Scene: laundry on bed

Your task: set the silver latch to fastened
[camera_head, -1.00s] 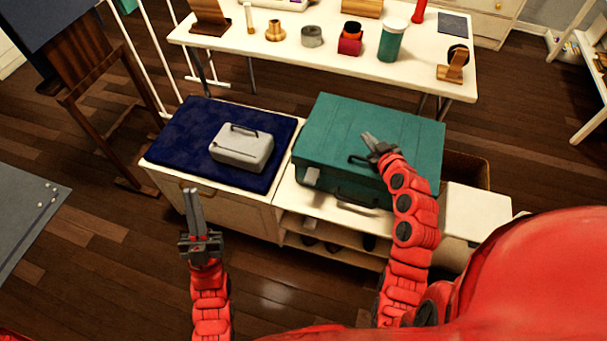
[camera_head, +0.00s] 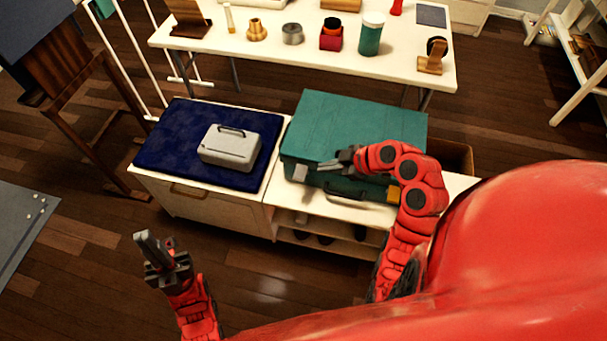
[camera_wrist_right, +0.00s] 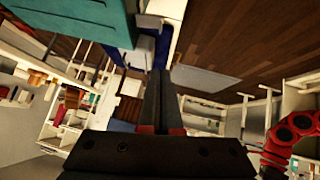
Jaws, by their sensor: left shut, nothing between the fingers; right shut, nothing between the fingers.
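The teal case (camera_head: 355,122) lies closed on the white cabinet. The silver latch (camera_head: 300,173) is a small pale block at the left end of its front face; I cannot tell its exact setting at this size. A yellow latch (camera_head: 393,194) shows at the right end of the same face. My right gripper (camera_head: 326,164) is shut and empty, at the case's front edge just right of the silver latch, pointing left; contact cannot be told. In the right wrist view its fingers (camera_wrist_right: 160,88) are together, with the teal case (camera_wrist_right: 70,20) at upper left. My left gripper (camera_head: 142,237) is shut and empty over the floor.
A grey metal box (camera_head: 230,147) sits on a dark blue mat (camera_head: 180,135) left of the case. The case's dark handle (camera_head: 345,195) sticks out in front. A white table (camera_head: 300,57) with several small items stands behind. Floor in front is clear.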

